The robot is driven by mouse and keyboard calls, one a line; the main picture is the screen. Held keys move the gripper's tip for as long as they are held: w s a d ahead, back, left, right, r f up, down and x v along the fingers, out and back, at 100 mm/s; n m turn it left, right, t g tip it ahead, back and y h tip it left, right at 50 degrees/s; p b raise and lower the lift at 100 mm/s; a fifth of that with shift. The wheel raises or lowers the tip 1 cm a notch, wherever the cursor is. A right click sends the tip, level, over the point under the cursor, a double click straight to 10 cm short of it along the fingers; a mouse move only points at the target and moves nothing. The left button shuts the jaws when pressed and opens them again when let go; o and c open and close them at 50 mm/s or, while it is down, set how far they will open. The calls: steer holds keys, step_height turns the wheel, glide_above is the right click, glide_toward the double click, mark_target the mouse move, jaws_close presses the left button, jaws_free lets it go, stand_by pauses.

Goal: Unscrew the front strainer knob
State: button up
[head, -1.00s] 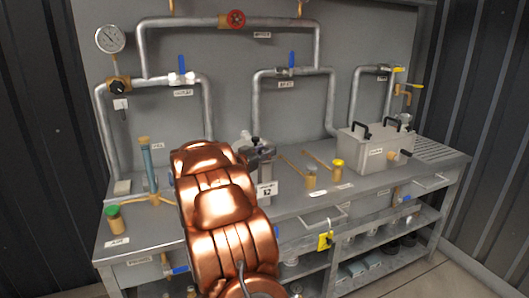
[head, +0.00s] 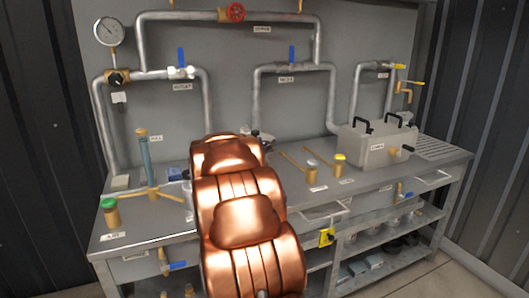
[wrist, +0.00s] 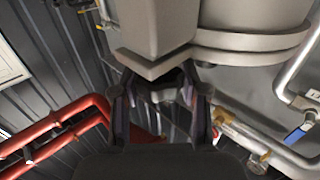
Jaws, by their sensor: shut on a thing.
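In the wrist view my gripper (wrist: 160,84) has its two dark fingers on either side of a small grey lobed knob (wrist: 165,88), shut on it. The knob sits just below a large grey angular body (wrist: 157,30) at the top of the picture, which looks like the strainer housing. The fingertips are close under that body's edge and partly hidden by it. In the head view my copper arm covers the middle of the bench, so the gripper and the knob are hidden there.
A grey bench (head: 125,225) carries a grey box (head: 375,148) with black handles and capped fittings such as a green one (head: 109,212). Pipes with blue valve levers (head: 181,57) rise behind. In the wrist view red pipes (wrist: 60,122) run at left, a brass-fitted pipe (wrist: 240,133) at right.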

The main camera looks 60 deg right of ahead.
steer(key=shift+s+f+n+t+y+b, duration=0.15)
steer(key=shift+n+t+y+b, duration=0.3)
steer(key=shift+n+t+b, duration=1.2)
steer(key=shift+w+f+n+t+y+b, duration=0.1)
steer(key=shift+t+y+b, duration=0.55)
steer(key=shift+b, duration=2.2)
steer(key=shift+r+n+t+b, duration=0.3)
steer(key=shift+n+t+b, duration=0.25)
steer(key=shift+t+b, duration=0.65)
steer(key=shift+g, duration=0.3)
steer(key=o, duration=1.2)
steer(key=shift+c, duration=0.2)
steer(key=shift+a, duration=0.15)
steer(key=v, duration=1.1)
steer(key=shift+s+a, duration=0.25)
steer(key=shift+s, duration=0.1)
steer(key=shift+w, duration=0.1)
